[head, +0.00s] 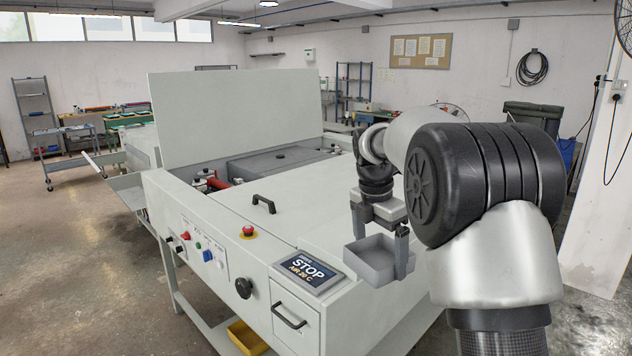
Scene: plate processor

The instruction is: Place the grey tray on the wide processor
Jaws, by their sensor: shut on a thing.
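The grey tray (369,262) is a small open box with low walls. My gripper (382,228) is shut on the grey tray at its right side and points down from my arm. The tray hangs roughly level in front of the right part of the wide processor (315,219). From this view I cannot tell whether the tray touches the top or is held above it. The processor is a long pale cabinet with a flat top, and its hinged lid (235,113) stands upright at the left.
A display panel (309,270), a red stop button (248,231) and a black handle (263,203) sit on the processor. A yellow bin (247,338) is below it. The lid's opening shows red parts inside. The flat top between handle and tray is clear.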

